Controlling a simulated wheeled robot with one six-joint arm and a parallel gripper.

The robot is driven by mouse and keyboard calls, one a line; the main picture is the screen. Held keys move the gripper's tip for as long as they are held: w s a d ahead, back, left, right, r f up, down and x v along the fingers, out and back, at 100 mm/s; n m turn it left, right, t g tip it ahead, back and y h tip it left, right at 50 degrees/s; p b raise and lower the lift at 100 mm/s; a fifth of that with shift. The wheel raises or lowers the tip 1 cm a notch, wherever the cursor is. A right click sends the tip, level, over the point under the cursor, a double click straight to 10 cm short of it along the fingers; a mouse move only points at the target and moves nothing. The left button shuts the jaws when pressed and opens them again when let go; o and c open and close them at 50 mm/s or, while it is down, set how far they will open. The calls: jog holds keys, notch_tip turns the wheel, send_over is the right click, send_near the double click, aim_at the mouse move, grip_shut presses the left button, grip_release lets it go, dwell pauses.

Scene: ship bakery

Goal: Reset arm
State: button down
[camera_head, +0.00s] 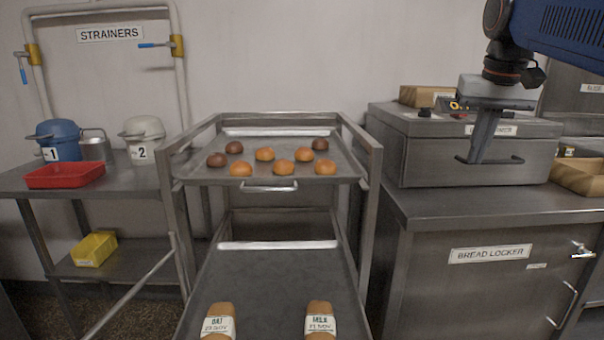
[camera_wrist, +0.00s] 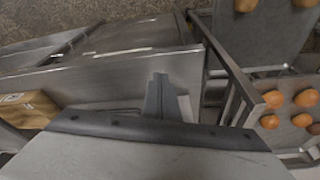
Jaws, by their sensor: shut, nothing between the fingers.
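My gripper (camera_head: 477,158) is at the right of the head view, pointing down in front of the steel box-shaped unit (camera_head: 420,155) on the right counter. Its fingers are closed together with nothing between them. In the head view the fingertips overlap the handle on the unit's front; I cannot tell whether they touch it. In the wrist view the shut fingers (camera_wrist: 160,97) show near the middle, above a steel surface.
A steel rack (camera_head: 372,165) holds a tray (camera_head: 215,170) of several buns, with two labelled loaves on a lower tray. The counter with the bread locker (camera_head: 420,275) stands right. A left table carries pots and a red tray (camera_head: 65,174). A wooden crate (camera_head: 580,175) sits far right.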

jog(key=s+a+f+n, duration=0.1)
jog(key=s+a+f, duration=0.1)
jog(key=s+f, duration=0.4)
jog(key=s+a+f+n+t, duration=0.1)
jog(key=s+f, duration=0.6)
jog(key=f, duration=0.8)
jog(key=s+a+f+n, duration=0.1)
jog(key=s+a+f, duration=0.2)
jog(key=s+f, duration=0.4)
notch_tip(320, 180, down, 4)
jog(key=shift+s+a+r+t+y, duration=0.2)
jog(key=shift+s+a+t+y, duration=0.1)
jog(key=shift+a+y, duration=0.1)
